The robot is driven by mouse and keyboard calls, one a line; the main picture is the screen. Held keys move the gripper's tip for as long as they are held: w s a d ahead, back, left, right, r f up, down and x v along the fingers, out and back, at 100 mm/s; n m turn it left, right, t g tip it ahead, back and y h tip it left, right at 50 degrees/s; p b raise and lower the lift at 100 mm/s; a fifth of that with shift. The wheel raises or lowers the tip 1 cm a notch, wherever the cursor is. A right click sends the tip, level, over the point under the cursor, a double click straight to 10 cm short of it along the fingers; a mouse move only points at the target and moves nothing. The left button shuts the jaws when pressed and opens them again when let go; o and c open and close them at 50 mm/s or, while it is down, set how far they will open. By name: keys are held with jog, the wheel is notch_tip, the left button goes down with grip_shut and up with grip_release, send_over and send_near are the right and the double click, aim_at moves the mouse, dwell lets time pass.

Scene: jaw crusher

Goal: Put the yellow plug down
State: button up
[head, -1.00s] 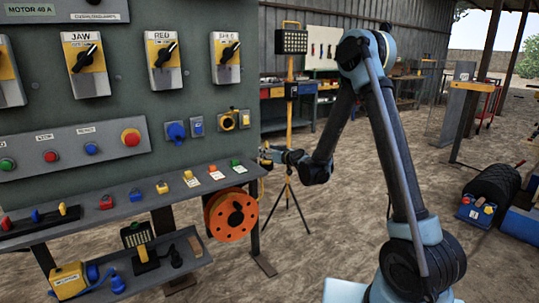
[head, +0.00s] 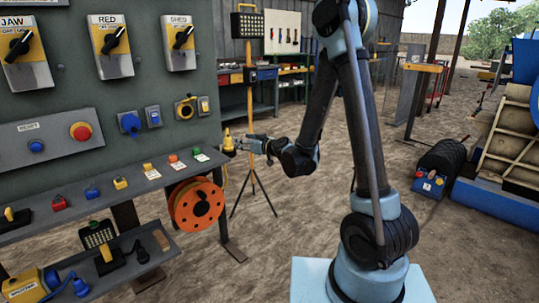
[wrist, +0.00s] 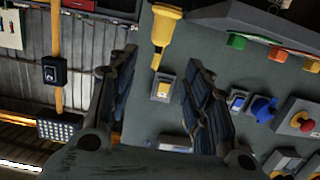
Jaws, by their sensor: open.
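The yellow plug (head: 228,142) is upright, wide end down, at the right end of the shelf; I cannot tell whether it rests on the shelf. My gripper (head: 240,146) is just right of it, small in the head view. In the wrist view, which is upside down, the yellow plug (wrist: 163,35) shows beyond and between the fingertips. The fingers (wrist: 160,62) are spread, with no visible contact on the plug.
The shelf (head: 135,190) carries small coloured blocks with labels. An orange cable reel (head: 196,205) hangs under its right end. The green panel (head: 90,85) with switches rises behind the shelf. A tripod lamp (head: 248,22) stands behind my gripper. Open ground lies right of the shelf.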

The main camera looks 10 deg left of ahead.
jog(key=shift+d, duration=0.15)
jog(key=s+d+r+m+g+h, duration=0.1)
jog(key=s+d+g+h, duration=0.1)
jog(key=s+d, duration=0.5)
jog(key=s+d+r+m+g+h, duration=0.1)
jog(key=s+d+h, duration=0.1)
jog(key=d, duration=0.9)
jog(key=s+d+f+m+g+h, duration=0.2)
jog(key=s+d+f+m+h, duration=0.1)
jog(key=s+d, duration=0.9)
jog(key=s+d+f+m+g+h, duration=0.3)
jog(key=s+d+f+m+h, duration=0.1)
jog(key=s+d, duration=0.8)
jog(key=shift+s+d+f+m+h, duration=0.15)
jog(key=shift+s+d+m+h, duration=0.25)
jog(key=shift+s+h, duration=0.25)
jog(key=shift+o, duration=0.5)
jog(key=shift+w, duration=0.15)
